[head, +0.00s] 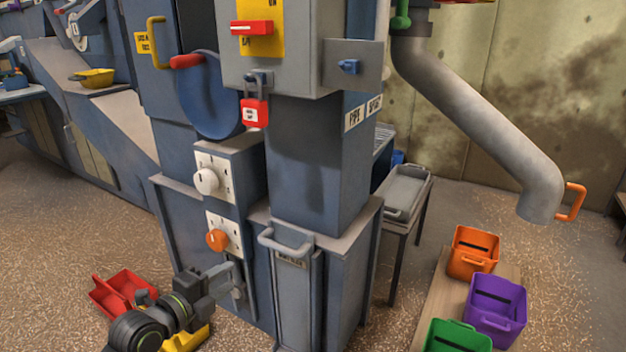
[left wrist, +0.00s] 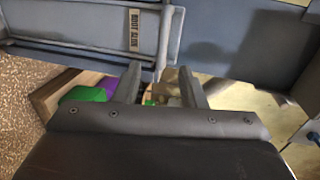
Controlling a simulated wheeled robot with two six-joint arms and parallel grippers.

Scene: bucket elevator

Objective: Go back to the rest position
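My left gripper (head: 232,278) is in front of the blue-grey elevator boot, low in the head view. In the left wrist view its two fingers (left wrist: 160,85) stand apart with nothing gripped between them. The boot slide panel (head: 296,300) with its grey handle (head: 286,243) is to the right of the gripper. In the left wrist view the labelled slide panel (left wrist: 85,35) and its handle (left wrist: 172,45) lie just beyond the fingertips; I cannot tell whether they touch. My right gripper is in neither view.
An orange knob (head: 217,240) and a white knob (head: 206,181) sit above the gripper. A red padlock (head: 255,112) hangs higher. A red bin (head: 124,291) and a yellow bin (head: 186,341) are low at left. Orange (head: 473,251), purple (head: 497,308) and green (head: 457,338) bins stand at right.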

